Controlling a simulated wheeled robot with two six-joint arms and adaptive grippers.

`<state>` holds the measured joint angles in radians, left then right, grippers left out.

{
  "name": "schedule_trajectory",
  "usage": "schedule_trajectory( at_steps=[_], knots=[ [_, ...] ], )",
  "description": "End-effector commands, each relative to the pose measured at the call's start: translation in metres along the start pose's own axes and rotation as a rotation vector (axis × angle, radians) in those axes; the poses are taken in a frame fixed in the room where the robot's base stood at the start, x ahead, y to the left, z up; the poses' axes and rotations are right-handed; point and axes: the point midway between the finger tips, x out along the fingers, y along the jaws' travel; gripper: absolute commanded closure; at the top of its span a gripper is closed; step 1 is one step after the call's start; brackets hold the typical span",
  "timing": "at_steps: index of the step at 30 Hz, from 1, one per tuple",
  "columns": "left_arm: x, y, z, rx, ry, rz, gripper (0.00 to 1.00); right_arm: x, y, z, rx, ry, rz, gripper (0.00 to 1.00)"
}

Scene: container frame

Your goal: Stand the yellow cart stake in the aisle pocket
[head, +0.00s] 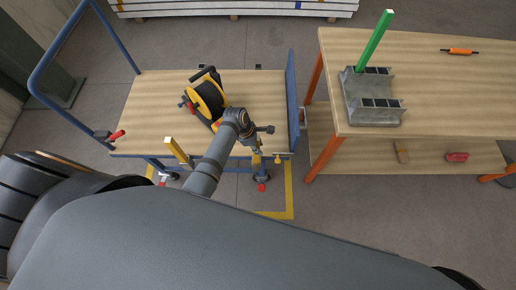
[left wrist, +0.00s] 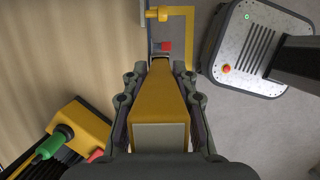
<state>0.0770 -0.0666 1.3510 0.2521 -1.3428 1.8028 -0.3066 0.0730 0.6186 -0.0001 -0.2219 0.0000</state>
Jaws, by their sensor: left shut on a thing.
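My left gripper (head: 258,142) is at the front right edge of the cart deck (head: 150,95). It is shut on a yellow stake (left wrist: 162,95), which runs down and away between the fingers in the left wrist view, its pale near end close to the camera. In the head view the held stake (head: 256,161) shows only in part, below the gripper. Its far end lies close to the blue cart rail; whether it sits in a pocket I cannot tell. Another yellow stake (head: 174,148) stands at the front left edge of the cart. My right gripper is not in view.
A yellow and black cable reel (head: 209,98) sits on the deck, left of my gripper. Blue end frames (head: 291,100) bound the cart. A workbench (head: 440,85) at right carries a grey metal holder (head: 373,96) with a green post (head: 375,40). Yellow tape (head: 290,190) marks the floor.

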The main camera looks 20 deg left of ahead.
Motion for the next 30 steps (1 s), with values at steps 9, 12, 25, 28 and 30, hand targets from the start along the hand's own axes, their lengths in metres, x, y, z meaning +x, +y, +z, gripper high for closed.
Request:
schedule_trajectory(
  at_steps=[9, 12, 25, 28, 30],
  knots=[
    [0.021, 0.001, -0.007, 0.001, -0.001, 0.002, 1.0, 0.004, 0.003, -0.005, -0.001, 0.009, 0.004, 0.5],
    [0.021, 0.001, -0.007, 0.001, -0.001, 0.002, 1.0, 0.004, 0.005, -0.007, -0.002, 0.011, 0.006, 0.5],
    [0.023, 0.0, -0.008, 0.0, 0.0, 0.001, 0.5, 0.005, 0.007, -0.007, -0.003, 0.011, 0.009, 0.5],
    [0.023, 0.0, -0.008, 0.0, -0.001, 0.001, 0.5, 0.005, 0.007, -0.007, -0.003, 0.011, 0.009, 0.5],
    [0.019, 0.0, -0.006, 0.001, -0.001, 0.001, 0.5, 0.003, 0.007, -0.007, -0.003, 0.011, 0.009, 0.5]
  ],
)
